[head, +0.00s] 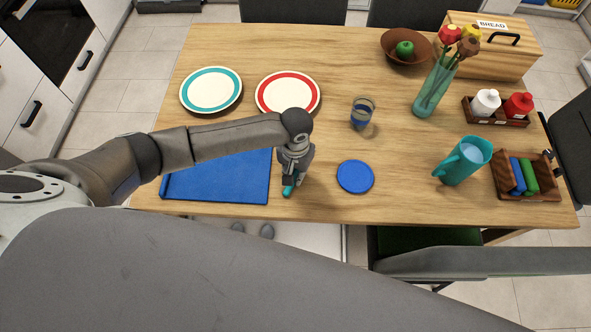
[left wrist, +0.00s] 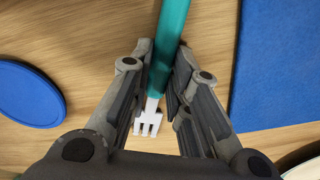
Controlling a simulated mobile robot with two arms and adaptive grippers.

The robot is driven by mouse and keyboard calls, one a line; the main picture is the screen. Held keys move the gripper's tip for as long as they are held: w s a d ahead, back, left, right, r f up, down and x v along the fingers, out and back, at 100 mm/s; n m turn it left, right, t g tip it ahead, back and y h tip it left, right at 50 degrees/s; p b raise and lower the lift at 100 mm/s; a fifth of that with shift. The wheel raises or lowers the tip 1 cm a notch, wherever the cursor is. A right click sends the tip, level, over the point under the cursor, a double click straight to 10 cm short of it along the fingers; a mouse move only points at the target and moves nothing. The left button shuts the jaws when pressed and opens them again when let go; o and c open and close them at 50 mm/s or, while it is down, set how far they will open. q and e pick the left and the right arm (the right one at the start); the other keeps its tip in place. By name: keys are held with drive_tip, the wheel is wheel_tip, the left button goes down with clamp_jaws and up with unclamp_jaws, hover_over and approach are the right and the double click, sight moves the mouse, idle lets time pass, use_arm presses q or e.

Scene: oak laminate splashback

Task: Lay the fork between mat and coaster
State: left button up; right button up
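The fork has a teal handle (left wrist: 168,45) and white tines (left wrist: 148,123); in the head view a bit of its teal handle (head: 288,190) shows below my left gripper (head: 291,182). In the left wrist view my left gripper (left wrist: 163,60) has a finger against each side of the handle. The fork is over the strip of wood between the blue mat (head: 220,178) and the round blue coaster (head: 356,176). I cannot tell whether it touches the table. The mat (left wrist: 275,70) and coaster (left wrist: 28,95) also show in the wrist view. My right gripper is out of view.
Two plates, teal-rimmed (head: 211,90) and red-rimmed (head: 288,93), lie behind my left arm. A glass (head: 362,113) stands behind the coaster. A teal pitcher (head: 463,161), vase (head: 434,90) and wooden caddy (head: 526,177) stand to the right. Wood right of the coaster is clear.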

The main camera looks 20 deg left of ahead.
sight(296, 175)
use_arm(q)
drive_tip(key=o, duration=0.4)
wheel_tip(296, 175, up, 12)
drive_tip(key=shift+r, duration=0.15)
idle(0.3)
idle(0.5)
